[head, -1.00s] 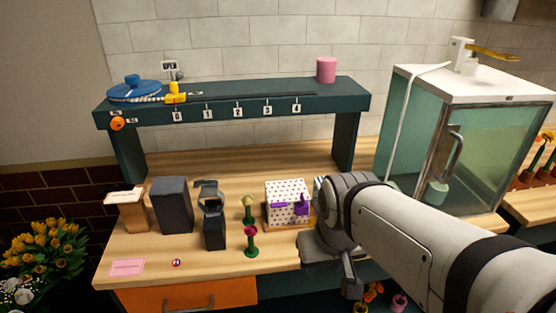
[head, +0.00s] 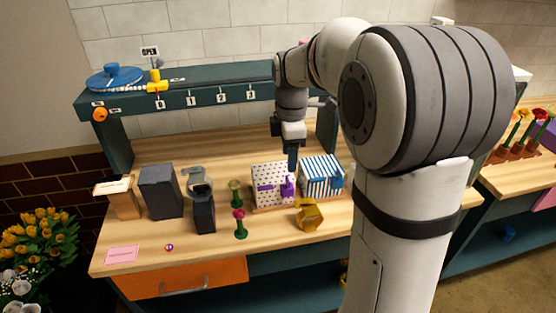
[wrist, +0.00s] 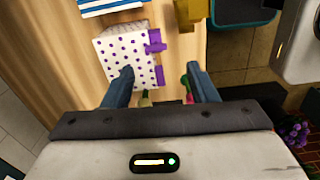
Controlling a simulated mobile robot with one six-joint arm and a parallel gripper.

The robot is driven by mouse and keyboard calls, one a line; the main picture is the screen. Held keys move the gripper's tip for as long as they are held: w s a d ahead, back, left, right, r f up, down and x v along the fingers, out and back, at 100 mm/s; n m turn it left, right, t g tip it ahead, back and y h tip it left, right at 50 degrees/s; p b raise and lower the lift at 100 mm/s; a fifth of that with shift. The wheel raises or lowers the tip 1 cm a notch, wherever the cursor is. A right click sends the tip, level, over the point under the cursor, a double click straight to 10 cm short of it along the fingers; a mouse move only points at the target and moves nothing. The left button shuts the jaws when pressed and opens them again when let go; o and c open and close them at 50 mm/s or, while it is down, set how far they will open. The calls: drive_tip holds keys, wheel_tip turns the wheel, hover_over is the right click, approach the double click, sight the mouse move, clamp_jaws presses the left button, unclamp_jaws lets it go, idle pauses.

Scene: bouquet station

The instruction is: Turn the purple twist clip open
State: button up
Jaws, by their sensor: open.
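A white box with purple dots (head: 270,172) stands on the wooden counter, with purple fittings on its front. One purple piece (head: 288,186) sits at the front right and a flatter one (head: 264,187) is left of it. In the wrist view two purple pieces stick out from one side of the dotted box (wrist: 122,50), an upper one (wrist: 154,42) and a lower one (wrist: 158,76). I cannot tell which is the twist clip's handle. My gripper (head: 291,163) points down over the box's right part. In the wrist view its blue-grey fingers (wrist: 160,70) are apart with nothing held between them.
A blue-striped box (head: 322,176) stands close right of the dotted box. A gold hexagonal object (head: 309,215) is in front. Small green stands (head: 240,226) and a dark block (head: 204,212) are to the left. The green shelf (head: 215,90) is behind.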

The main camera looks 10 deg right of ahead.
sight(288, 179)
drive_tip(key=shift+w+n, duration=0.3)
drive_tip(key=shift+w, duration=0.05)
drive_tip(key=shift+f, duration=0.4)
wheel_tip(288, 179, down, 7)
drive_tip(key=shift+p, duration=0.3)
drive_tip(key=shift+c, duration=0.2)
